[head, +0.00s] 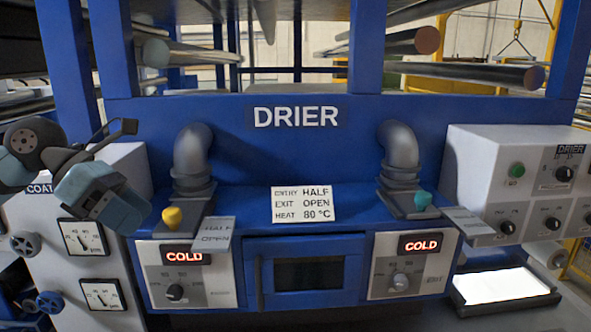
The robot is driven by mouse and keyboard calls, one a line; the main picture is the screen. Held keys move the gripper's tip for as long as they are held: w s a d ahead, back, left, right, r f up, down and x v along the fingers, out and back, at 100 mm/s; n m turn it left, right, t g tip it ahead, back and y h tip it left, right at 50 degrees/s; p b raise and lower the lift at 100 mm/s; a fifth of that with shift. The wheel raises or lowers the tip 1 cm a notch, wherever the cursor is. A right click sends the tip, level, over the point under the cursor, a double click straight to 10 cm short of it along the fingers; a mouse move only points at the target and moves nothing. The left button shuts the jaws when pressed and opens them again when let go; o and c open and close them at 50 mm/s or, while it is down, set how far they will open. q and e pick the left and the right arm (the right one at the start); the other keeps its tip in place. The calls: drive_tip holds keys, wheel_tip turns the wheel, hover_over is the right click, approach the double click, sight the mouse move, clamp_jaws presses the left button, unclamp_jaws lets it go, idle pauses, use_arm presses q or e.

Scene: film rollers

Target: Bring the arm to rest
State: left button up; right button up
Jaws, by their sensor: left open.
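My left arm comes in from the left edge, and its blue-grey left gripper (112,205) hangs in the air in front of the white gauge panel at the left. The gripper is open and I see nothing held in it. It is left of the drier's yellow knob (172,217) and appears apart from it. My right gripper is not in view.
The blue drier (230,145) fills the middle, with two grey pipes, a teal knob (422,200), a dark window (308,275) and two red COLD displays. A white control box (475,160) stands right, above a bright tray (500,286). Long rollers lie behind.

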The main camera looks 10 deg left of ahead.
use_arm(q)
drive_tip(key=w+d+f+n+t+h, duration=0.1)
drive_tip(key=d+n+t+h, duration=0.2)
drive_tip(key=d+n+h, duration=0.55)
drive_tip(key=w+a+f+n+t+y, duration=0.1)
drive_tip(key=a+f+n+t+y, duration=0.1)
drive_tip(key=f+n+t+y, duration=0.85)
drive_tip(key=w+a+f+n+t+y, duration=0.2)
drive_tip(key=f+n+t+y, duration=0.25)
drive_tip(key=n, duration=1.15)
drive_tip(key=s+f+n+g+y, duration=0.4)
drive_tip(key=s+f+n+g, duration=0.15)
drive_tip(key=f, duration=0.45)
drive_tip(key=s+d+f+n+g+h, duration=0.1)
drive_tip(key=s+d+f+n+g, duration=0.1)
drive_tip(key=s+f+g, duration=0.6)
drive_tip(key=s+d+f+n+g+h, duration=0.1)
drive_tip(key=s+d+f+n+g, duration=0.1)
drive_tip(key=s+f+g, duration=0.5)
drive_tip(key=w+d+f+t+h+p, duration=0.2)
drive_tip(key=d+f+t, duration=0.4)
drive_tip(key=f+t, duration=0.3)
drive_tip(key=shift+w+d+m+t+h+p, duration=0.15)
drive_tip(key=shift+w+m+t+h+p, duration=0.2)
drive_tip(key=shift+w+t+p, duration=0.45)
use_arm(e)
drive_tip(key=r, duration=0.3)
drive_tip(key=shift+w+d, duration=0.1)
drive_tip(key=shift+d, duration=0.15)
